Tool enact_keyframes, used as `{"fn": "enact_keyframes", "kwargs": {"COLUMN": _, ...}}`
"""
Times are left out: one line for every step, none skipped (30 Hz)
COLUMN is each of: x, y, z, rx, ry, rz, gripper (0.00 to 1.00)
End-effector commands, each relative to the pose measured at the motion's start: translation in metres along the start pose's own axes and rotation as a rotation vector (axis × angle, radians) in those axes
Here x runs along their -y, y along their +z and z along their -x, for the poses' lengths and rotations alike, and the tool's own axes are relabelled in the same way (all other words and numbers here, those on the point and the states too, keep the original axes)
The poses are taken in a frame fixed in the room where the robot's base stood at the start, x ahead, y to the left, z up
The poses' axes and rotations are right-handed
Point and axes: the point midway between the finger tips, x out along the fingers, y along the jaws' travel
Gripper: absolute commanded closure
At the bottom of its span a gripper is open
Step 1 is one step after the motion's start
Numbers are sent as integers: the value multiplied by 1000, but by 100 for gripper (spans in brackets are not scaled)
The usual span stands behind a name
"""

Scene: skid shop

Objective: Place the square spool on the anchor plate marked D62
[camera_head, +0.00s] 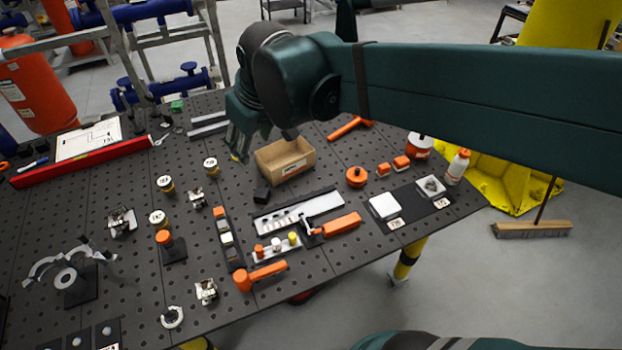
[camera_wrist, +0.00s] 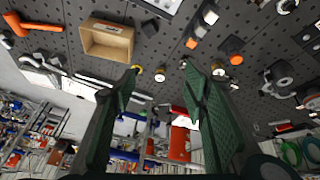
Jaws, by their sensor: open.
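My gripper (camera_head: 238,152) hangs above the back middle of the perforated table, left of a cardboard box. In the wrist view its two green fingers (camera_wrist: 163,72) are wide apart with nothing between them. Several small silvery blocky pieces lie on the table: one at left (camera_head: 121,221), one in the middle (camera_head: 196,197) and one near the front (camera_head: 206,291). I cannot tell which is the square spool. At the right, a dark strip carries a pale square plate (camera_head: 384,206) and a silvery square piece (camera_head: 430,186), each by a small tag. The tags are too small to read, so D62 is not identifiable.
The open cardboard box (camera_head: 285,160) stands beside my gripper. A tray with small pegs (camera_head: 277,246), orange-handled tools (camera_head: 342,223) and a white bottle (camera_head: 457,167) occupy the front and right. My arm crosses the upper right.

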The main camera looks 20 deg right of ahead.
Motion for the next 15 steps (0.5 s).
{"fn": "enact_keyframes", "kwargs": {"x": -3, "y": 12, "z": 3, "rx": -7, "ry": 7, "rz": -24, "gripper": 56}}
{"fn": "enact_keyframes", "kwargs": {"x": -5, "y": 18, "z": 5, "rx": -12, "ry": 11, "rz": -38, "gripper": 56}}
{"fn": "enact_keyframes", "kwargs": {"x": -7, "y": 26, "z": 7, "rx": -19, "ry": 16, "rz": -56, "gripper": 56}}
{"fn": "enact_keyframes", "kwargs": {"x": -9, "y": 32, "z": 8, "rx": -24, "ry": 20, "rz": -70, "gripper": 56}}
{"fn": "enact_keyframes", "kwargs": {"x": -10, "y": 37, "z": 9, "rx": -29, "ry": 24, "rz": -84, "gripper": 56}}
{"fn": "enact_keyframes", "kwargs": {"x": -12, "y": 45, "z": 11, "rx": -35, "ry": 29, "rz": -101, "gripper": 56}}
{"fn": "enact_keyframes", "kwargs": {"x": -13, "y": 51, "z": 12, "rx": -40, "ry": 33, "rz": -116, "gripper": 56}}
{"fn": "enact_keyframes", "kwargs": {"x": -14, "y": 57, "z": 13, "rx": -46, "ry": 37, "rz": -130, "gripper": 56}}
{"fn": "enact_keyframes", "kwargs": {"x": -16, "y": 64, "z": 15, "rx": -53, "ry": 42, "rz": -147, "gripper": 56}}
{"fn": "enact_keyframes", "kwargs": {"x": -17, "y": 70, "z": 16, "rx": -58, "ry": 45, "rz": -161, "gripper": 56}}
{"fn": "enact_keyframes", "kwargs": {"x": -18, "y": 76, "z": 16, "rx": -63, "ry": 49, "rz": -175, "gripper": 56}}
{"fn": "enact_keyframes", "kwargs": {"x": -20, "y": 84, "z": 17, "rx": -70, "ry": 54, "rz": -193, "gripper": 56}}
{"fn": "enact_keyframes", "kwargs": {"x": -20, "y": 90, "z": 18, "rx": -76, "ry": 58, "rz": -207, "gripper": 56}}
{"fn": "enact_keyframes", "kwargs": {"x": -21, "y": 95, "z": 18, "rx": -81, "ry": 62, "rz": -221, "gripper": 56}}
{"fn": "enact_keyframes", "kwargs": {"x": -22, "y": 103, "z": 19, "rx": -88, "ry": 66, "rz": -238, "gripper": 56}}
